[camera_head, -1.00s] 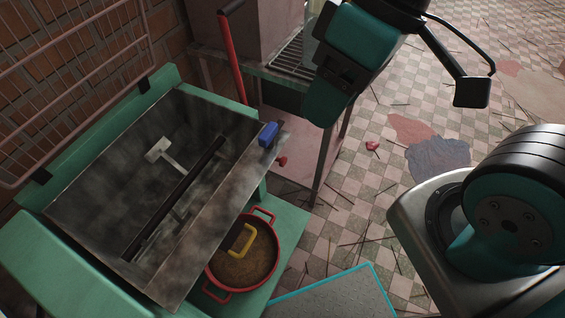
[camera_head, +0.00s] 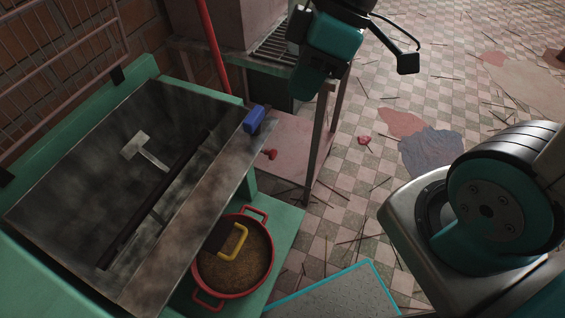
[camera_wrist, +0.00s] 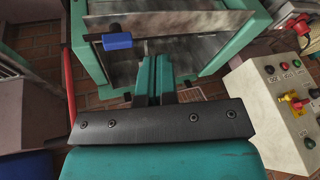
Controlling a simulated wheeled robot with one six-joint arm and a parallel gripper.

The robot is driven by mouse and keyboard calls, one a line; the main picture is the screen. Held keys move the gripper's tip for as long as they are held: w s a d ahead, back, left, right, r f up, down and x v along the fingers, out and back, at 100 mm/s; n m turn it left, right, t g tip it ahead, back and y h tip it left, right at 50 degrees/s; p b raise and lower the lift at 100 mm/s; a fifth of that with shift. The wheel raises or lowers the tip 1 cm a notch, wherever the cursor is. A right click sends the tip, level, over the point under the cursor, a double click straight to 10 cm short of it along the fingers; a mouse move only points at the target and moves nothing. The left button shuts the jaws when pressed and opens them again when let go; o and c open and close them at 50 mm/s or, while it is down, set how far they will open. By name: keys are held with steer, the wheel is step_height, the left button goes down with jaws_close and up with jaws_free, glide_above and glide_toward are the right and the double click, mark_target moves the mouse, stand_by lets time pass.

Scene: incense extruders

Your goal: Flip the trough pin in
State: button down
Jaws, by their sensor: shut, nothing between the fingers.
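The metal trough (camera_head: 75,135) sits tilted on a green frame at the left of the head view. A blue block (camera_head: 254,119), which may be the trough pin's grip, sticks out at the trough's upper right corner. In the wrist view the blue block (camera_wrist: 117,41) is on the trough's near edge, left of and beyond my fingers. My gripper (camera_wrist: 156,62) is shut and empty, apart from the block. In the head view my teal wrist hangs to the right of the block and higher in the picture; the fingertips cannot be made out there.
A red pot (camera_head: 265,212) with a yellow handle (camera_head: 240,243) stands on the green shelf below the trough. A metal table (camera_head: 290,170) stands behind. A control box (camera_wrist: 270,100) with buttons is at the right in the wrist view. Thin sticks litter the tiled floor.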

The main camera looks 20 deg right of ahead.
mark_target(263, 151)
steer(key=w+d+f+n+y+b, duration=0.1)
steer(key=w+d+f+n+b, duration=0.2)
steer(key=f, duration=0.6)
steer(key=w+d+f+n+t+b, duration=0.1)
steer(key=w+d+f+n+b, duration=0.3)
steer(key=f+b, duration=0.3)
steer(key=w+d+f+n+y+b, duration=0.1)
steer(key=w+d+f+n+b, duration=0.3)
steer(key=f, duration=0.9)
steer(key=shift+w+d+f+n+t+y+b, duration=0.3)
steer(key=shift+d+n+b, duration=0.15)
steer(key=shift+d+n, duration=0.35)
steer(key=shift+a, duration=0.15)
steer(key=w+a+f+b, duration=0.2)
steer(key=w+a+f, duration=0.2)
steer(key=a+f, duration=0.3)
steer(key=shift+a+f, duration=0.35)
steer(key=shift+a, duration=0.5)
